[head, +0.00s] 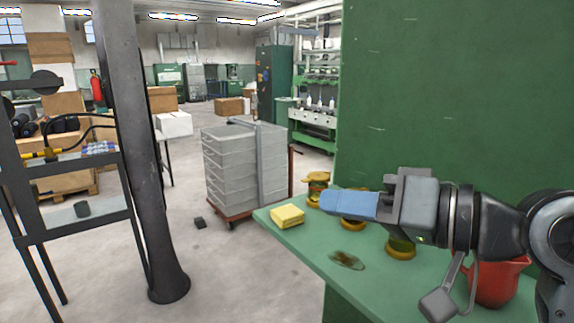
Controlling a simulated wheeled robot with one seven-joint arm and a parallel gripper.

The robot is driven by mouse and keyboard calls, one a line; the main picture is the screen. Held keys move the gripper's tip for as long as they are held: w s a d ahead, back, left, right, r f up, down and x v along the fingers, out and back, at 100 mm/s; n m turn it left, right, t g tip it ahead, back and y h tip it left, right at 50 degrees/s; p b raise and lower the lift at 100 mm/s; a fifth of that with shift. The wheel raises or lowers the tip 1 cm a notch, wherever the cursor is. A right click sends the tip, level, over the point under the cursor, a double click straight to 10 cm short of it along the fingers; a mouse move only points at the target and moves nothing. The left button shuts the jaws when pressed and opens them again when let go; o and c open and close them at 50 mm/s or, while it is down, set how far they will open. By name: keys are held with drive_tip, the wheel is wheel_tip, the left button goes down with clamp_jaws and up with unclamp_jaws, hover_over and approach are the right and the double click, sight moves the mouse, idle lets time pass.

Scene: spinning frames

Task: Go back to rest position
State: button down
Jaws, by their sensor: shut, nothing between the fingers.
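My gripper (347,203) is in the right half of the head view, at the end of my arm, which reaches in from the right edge. Its blue fingers are shut with nothing between them and point left. It hangs above the green shelf (290,241). It hides parts of the brass-coloured objects behind it.
On the green shelf are a yellow sponge-like block (287,216), several brass-coloured pieces (318,183), a dark stain (347,260) and a red jug (497,284). A green panel (440,90) rises behind. A dark column (128,130) stands left; grey crates (230,170) stand beyond.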

drive_tip(key=s+d+f+m+t+h, duration=0.4)
drive_tip(key=s+f, duration=0.3)
drive_tip(key=f, duration=0.4)
drive_tip(key=s+d+f+m+t+h, duration=0.3)
drive_tip(key=s+f+m+h, duration=0.3)
drive_tip(key=f, duration=0.5)
drive_tip(key=s+d+n+h, duration=0.1)
drive_tip(key=s+d+n, duration=0.2)
drive_tip(key=s, duration=0.9)
drive_tip(key=s+d+f+n+g+h, duration=0.1)
drive_tip(key=s+d+n, duration=0.3)
drive_tip(key=s, duration=0.8)
drive_tip(key=shift+d+h, duration=0.3)
drive_tip(key=shift+h, duration=0.3)
